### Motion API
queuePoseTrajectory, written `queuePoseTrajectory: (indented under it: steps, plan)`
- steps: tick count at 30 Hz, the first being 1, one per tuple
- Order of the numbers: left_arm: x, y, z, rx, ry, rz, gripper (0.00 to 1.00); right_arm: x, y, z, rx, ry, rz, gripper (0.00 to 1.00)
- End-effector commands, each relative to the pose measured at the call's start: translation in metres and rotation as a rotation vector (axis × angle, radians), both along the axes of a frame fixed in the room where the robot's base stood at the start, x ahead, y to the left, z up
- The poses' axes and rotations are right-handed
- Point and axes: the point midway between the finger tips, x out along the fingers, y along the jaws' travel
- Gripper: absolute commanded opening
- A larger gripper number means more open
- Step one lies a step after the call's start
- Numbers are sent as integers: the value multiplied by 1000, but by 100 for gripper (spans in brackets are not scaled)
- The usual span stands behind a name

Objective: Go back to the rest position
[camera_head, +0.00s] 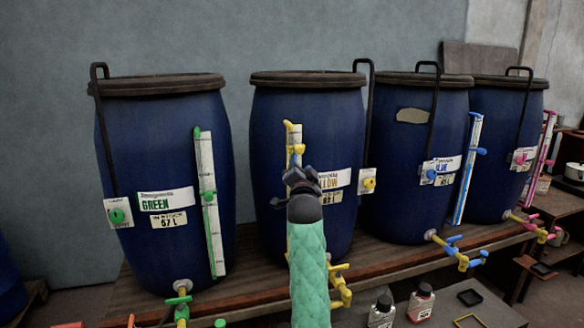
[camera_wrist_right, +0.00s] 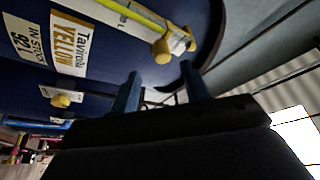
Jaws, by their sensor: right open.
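My right arm rises from the bottom centre in the head view, and its dark gripper (camera_head: 302,180) is in front of the vat labelled YELLOW (camera_head: 270,125). The gripper hides part of that vat's label and gauge. In the right wrist view the two blue fingers (camera_wrist_right: 161,90) stand apart with nothing between them. That view is tilted and shows the YELLOW label (camera_wrist_right: 78,40) and a yellow gauge fitting (camera_wrist_right: 172,46) close beyond the fingers. My left gripper is not in view.
The vat labelled GREEN (camera_head: 160,130) stands to the left, the blue-marked vat (camera_head: 400,150) and pink-marked vat (camera_head: 497,135) to the right. Taps stick out over the front of the wooden bench (camera_head: 250,285). Small bottles (camera_head: 420,304) and a black tray (camera_head: 469,297) are at the lower right.

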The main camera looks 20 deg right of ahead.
Motion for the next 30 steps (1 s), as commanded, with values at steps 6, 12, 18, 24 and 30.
queuePoseTrajectory:
  steps: [6,12,18,24,30]
  plan:
    - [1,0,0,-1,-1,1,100,3,-1,-11,-108,88,-34,46]
    - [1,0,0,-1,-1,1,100,1,1,-38,-244,305,-28,46]
    - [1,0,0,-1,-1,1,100,-16,16,-47,-358,453,35,46]
    - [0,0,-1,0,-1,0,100,-41,35,-63,-481,577,124,46]
    - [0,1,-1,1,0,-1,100,-76,53,-116,-590,715,230,46]
